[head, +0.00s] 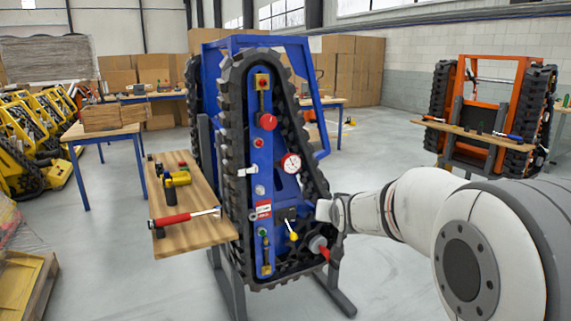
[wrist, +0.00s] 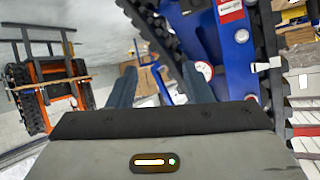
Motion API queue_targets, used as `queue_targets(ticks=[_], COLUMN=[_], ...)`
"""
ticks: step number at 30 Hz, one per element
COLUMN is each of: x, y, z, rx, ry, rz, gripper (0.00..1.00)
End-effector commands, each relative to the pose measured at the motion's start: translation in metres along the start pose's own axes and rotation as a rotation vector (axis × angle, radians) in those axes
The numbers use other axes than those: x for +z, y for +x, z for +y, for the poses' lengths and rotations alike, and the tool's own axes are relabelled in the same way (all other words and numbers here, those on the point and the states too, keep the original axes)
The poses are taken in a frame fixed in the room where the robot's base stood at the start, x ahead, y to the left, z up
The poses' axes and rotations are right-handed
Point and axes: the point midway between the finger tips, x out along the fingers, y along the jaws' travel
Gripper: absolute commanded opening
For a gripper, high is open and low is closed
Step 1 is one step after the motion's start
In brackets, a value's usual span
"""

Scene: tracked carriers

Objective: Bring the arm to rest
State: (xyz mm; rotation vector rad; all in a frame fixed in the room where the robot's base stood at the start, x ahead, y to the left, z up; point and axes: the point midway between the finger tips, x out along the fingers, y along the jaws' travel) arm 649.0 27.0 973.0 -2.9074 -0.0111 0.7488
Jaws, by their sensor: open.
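My white and grey arm (head: 415,208) reaches in from the right in the head view. Its far end is close to the lower right side of the blue tracked carrier (head: 222,85). My gripper (wrist: 160,82) shows in the wrist view with its two fingers apart and nothing between them. The blue carrier (wrist: 228,60) is beyond the fingers there, with its black track (wrist: 150,27) running along it. I cannot tell the exact gap between fingers and carrier. The gripper's fingers are not clear in the head view.
An orange carrier (head: 484,140) stands at the back right. A blue-legged table (head: 105,133) stands at the left. Open floor (head: 385,155) lies between the carriers.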

Motion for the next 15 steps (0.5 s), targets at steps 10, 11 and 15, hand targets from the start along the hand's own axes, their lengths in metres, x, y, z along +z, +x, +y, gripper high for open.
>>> queue_targets(ticks=[10, 11, 15], x=[0.062, 0.069, 0.098], y=[-0.228, -0.244, -0.301], z=[0.023, 0.024, 0.028], rx=[0.088, 0.091, 0.096], ry=[-0.082, -0.087, -0.104], rz=[-0.563, -0.605, -0.758], gripper=[0.45, 0.45, 0.45])
